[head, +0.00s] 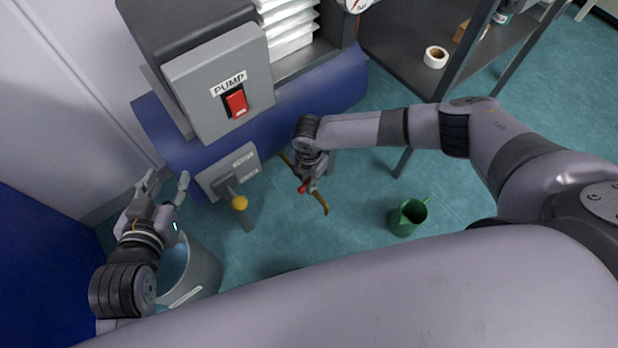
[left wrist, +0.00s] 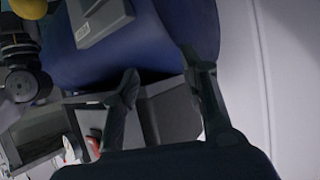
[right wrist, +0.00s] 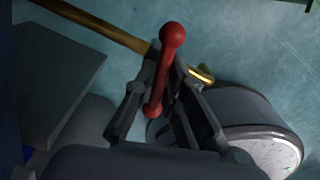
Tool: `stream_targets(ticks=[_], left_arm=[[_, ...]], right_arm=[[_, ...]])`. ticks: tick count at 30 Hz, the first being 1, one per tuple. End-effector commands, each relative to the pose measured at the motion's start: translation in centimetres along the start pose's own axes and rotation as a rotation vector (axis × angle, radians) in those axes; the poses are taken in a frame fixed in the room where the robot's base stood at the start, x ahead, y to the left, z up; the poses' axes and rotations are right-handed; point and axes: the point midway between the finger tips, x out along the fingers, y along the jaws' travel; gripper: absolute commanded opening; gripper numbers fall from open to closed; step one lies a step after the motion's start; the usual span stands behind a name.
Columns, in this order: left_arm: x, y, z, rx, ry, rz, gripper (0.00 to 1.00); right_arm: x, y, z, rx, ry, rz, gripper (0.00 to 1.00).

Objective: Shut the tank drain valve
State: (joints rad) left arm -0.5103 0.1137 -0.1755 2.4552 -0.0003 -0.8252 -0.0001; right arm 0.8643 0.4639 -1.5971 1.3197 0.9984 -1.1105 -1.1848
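The drain valve has a red lever (head: 303,188) on a brass pipe (head: 321,203), under the blue tank (head: 315,90) in the head view. In the right wrist view the red lever (right wrist: 172,36) stands between the fingers of my right gripper (right wrist: 166,65). These fingers are drawn close together and appear closed on the lever; the brass pipe (right wrist: 110,31) runs behind. In the head view my right gripper (head: 308,178) partly hides the valve. My left gripper (head: 165,180) is open and empty above a grey bucket (head: 205,272), left of the tank; its spread fingers show in the left wrist view (left wrist: 160,65).
A grey pump box (head: 205,70) with a red switch (head: 236,103) stands over the tank. Below it is a panel with a yellow-knobbed lever (head: 239,203). A green jug (head: 408,217) stands on open floor at right. A shelf (head: 420,40) holds a tape roll (head: 436,57).

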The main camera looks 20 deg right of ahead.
Motion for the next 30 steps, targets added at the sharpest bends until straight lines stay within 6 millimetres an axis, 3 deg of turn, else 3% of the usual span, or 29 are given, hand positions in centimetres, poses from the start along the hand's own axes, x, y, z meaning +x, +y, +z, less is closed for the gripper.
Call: stream_targets(ticks=[4,17,23,30], left_arm=[[0.0,0.0,0.0,0.0,-0.001,0.0,0.4],[-0.1,-0.1,0.2,-0.001,-0.021,-0.002,0.4],[-1.5,-0.7,4.0,-0.002,-0.222,-0.015,0.4],[-4.5,-1.3,8.8,-0.008,-0.489,-0.029,0.4]], right_arm=[[0.0,0.0,0.0,0.0,0.0,0.0,0.0],[-0.1,0.0,0.0,0.01,0.0,-0.001,0.0],[-0.2,0.0,-0.1,0.068,0.001,-0.001,0.0],[-0.2,0.1,-0.1,0.158,0.002,0.0,0.0]])
